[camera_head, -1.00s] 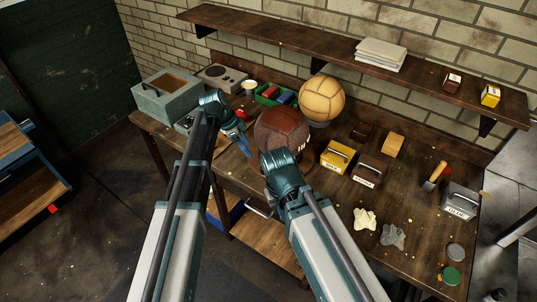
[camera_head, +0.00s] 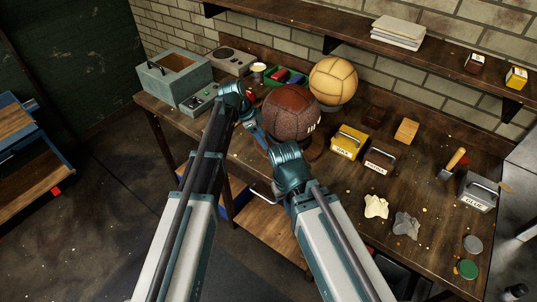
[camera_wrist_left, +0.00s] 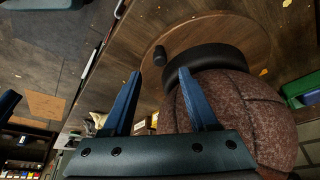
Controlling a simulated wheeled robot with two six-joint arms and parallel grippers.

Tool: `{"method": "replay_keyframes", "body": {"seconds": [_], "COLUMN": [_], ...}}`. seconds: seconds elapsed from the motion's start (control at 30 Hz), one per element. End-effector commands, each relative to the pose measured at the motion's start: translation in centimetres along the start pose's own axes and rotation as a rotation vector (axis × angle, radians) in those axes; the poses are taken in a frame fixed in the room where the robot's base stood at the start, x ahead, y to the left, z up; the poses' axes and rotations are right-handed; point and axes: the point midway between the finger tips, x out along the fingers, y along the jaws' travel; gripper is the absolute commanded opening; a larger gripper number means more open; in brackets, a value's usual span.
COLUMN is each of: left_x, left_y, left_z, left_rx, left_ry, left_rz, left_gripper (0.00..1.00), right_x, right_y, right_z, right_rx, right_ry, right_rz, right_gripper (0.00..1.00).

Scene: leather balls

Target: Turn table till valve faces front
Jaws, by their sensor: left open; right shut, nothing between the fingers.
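The dark brown leather ball (camera_head: 291,112) sits on the bench in a black ring (camera_wrist_left: 208,60) on a round wooden turntable (camera_wrist_left: 225,32). White marking shows at the ball's right side; I cannot make out a valve. A small dark peg (camera_wrist_left: 160,56) stands on the turntable near its edge. My left gripper (camera_wrist_left: 160,74) is open beside the ball, its blue fingers pointing toward the peg, which appears between the fingertips. In the head view my left gripper (camera_head: 258,133) is left of the ball. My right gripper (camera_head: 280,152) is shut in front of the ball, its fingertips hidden.
A tan ball (camera_head: 333,80) stands behind the brown one. A yellow box (camera_head: 346,145) and a dark brown box (camera_head: 379,160) stand to the right. A grey-green box (camera_head: 174,77) is at the bench's left end. Pale cloths (camera_head: 376,206) lie at the front right.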

Motion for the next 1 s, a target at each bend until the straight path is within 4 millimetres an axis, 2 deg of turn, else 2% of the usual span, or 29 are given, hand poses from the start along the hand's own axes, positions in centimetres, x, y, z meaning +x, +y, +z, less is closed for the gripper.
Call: {"method": "replay_keyframes", "body": {"seconds": [0.03,0.33,0.5,0.77,1.0], "left_x": [1.5,5.5,6.2,6.1,6.1], "left_y": [0.0,-0.1,0.0,0.0,0.0], "left_z": [0.2,0.2,0.0,0.0,0.0], "left_rx": [0.002,0.0,0.001,0.0,0.0], "left_ry": [0.0,0.0,0.0,0.0,0.0], "left_rz": [0.0,-0.001,-0.001,0.0,0.0], "left_gripper": [0.59,0.59,0.59,0.59,0.16], "right_x": [1.5,5.1,5.7,5.6,5.6], "right_y": [-0.1,-0.5,-0.5,-0.5,-0.5], "right_z": [-0.1,-0.3,-0.3,-0.3,-0.3], "right_rx": [0.0,0.0,0.0,0.0,0.0], "right_ry": [0.0,0.0,0.0,0.0,0.0], "right_rz": [0.0,0.0,0.0,0.0,0.0], "right_gripper": [0.0,0.0,0.0,0.0,0.0]}}
